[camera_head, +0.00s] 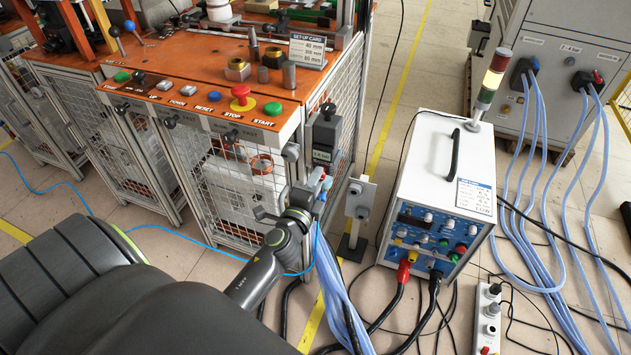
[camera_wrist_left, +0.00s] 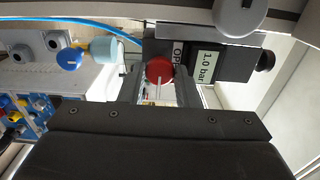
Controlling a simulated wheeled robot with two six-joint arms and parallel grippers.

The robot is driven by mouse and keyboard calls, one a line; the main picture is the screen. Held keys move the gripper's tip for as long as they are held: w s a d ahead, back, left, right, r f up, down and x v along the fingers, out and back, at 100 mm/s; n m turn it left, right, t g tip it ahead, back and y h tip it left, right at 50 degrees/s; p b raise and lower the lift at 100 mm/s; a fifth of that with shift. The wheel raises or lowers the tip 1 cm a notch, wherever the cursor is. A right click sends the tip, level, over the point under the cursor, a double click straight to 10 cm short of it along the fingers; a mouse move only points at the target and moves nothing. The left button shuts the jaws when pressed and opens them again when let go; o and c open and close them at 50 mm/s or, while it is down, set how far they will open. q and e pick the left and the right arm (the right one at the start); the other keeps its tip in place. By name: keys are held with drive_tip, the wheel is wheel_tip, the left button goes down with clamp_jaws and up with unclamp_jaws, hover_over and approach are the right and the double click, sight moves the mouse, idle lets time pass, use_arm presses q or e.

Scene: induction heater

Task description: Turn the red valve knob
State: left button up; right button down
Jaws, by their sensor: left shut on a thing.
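The red valve knob (camera_wrist_left: 159,70) shows in the left wrist view, between the two fingers of my left gripper (camera_wrist_left: 160,88). The fingers are closed on its sides. The knob sits beside a dark unit (camera_wrist_left: 208,66) with a "1.0 bar" display; lettering next to the knob is partly covered. In the head view my left gripper (camera_head: 308,196) reaches the fittings below the dark unit (camera_head: 325,138) on the corner post of the orange-topped bench. My right gripper is not in view.
A light-blue fitting with a blue knob (camera_wrist_left: 69,59) is close to the gripper. The orange bench (camera_head: 190,62) carries buttons and metal parts. A white power unit (camera_head: 432,180) stands right, with cables on the floor. A grey switch box (camera_head: 360,198) stands between them.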

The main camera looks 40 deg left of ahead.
use_arm(q)
drive_tip(key=shift+f, duration=0.1)
drive_tip(key=o, duration=1)
drive_tip(key=shift+c, duration=0.2)
drive_tip(key=b+v, duration=0.3)
drive_tip(key=v, duration=1.4)
drive_tip(key=shift+s+d, duration=0.15)
drive_tip(key=shift+s, duration=0.05)
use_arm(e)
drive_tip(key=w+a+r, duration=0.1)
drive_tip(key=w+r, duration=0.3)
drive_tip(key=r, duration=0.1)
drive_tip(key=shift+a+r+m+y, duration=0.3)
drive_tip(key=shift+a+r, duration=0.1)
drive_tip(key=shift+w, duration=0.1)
